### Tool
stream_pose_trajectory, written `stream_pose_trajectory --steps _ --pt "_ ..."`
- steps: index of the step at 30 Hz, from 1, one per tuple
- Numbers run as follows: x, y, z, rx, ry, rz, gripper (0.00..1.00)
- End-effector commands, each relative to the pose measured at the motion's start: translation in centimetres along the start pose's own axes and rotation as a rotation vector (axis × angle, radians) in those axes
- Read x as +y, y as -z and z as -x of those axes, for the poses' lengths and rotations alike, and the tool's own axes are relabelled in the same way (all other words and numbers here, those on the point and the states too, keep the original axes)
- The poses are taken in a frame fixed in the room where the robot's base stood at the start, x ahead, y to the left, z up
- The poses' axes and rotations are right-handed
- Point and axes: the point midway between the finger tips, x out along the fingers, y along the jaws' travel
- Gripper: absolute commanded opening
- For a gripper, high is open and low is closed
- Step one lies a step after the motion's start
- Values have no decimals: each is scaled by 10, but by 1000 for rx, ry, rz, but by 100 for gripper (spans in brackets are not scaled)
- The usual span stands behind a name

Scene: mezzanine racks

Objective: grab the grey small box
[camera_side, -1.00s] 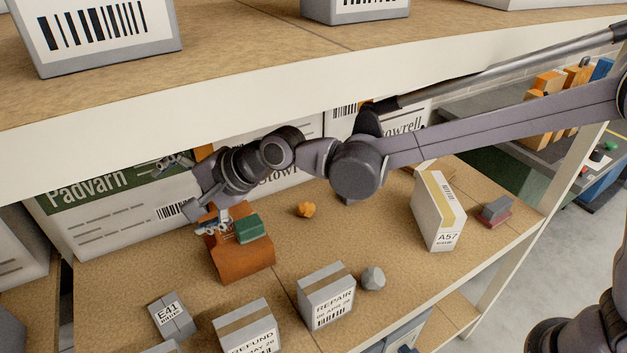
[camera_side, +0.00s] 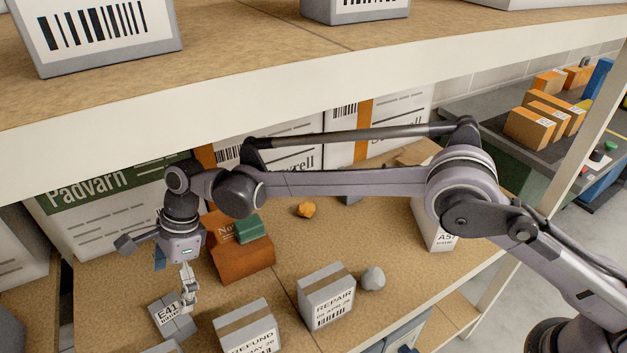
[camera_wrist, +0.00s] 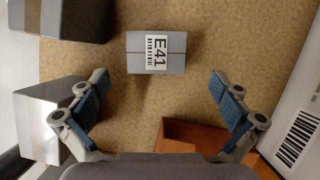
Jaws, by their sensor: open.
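The small grey box labelled E41 (camera_side: 170,314) sits on the lower shelf near its front left. In the wrist view the grey box (camera_wrist: 138,53) lies ahead of the fingertips, near the top middle, with its label facing up. My gripper (camera_wrist: 156,88) is open and empty, its blue-padded fingers spread wider than the box. In the side view my gripper (camera_side: 188,290) points down just above and behind the box, overlapping its back edge in the picture. I cannot tell from the side view whether it touches.
An orange-brown box (camera_side: 245,264) with a green block (camera_side: 253,228) on it stands right behind the gripper. The REFUND box (camera_side: 247,329) and REPAIR box (camera_side: 327,295) stand to the right. The upper shelf edge (camera_side: 300,112) runs overhead. Bare shelf lies left of the box.

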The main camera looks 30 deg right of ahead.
Motion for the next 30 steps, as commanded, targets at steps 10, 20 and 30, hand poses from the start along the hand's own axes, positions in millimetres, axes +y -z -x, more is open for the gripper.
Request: stream_pose_trajectory --steps 10,20,30 --pt "1 0 -30 0 2 1 100" --pt "6 -1 -71 -1 3 2 100" --pt "6 -1 -76 -1 3 1 91"
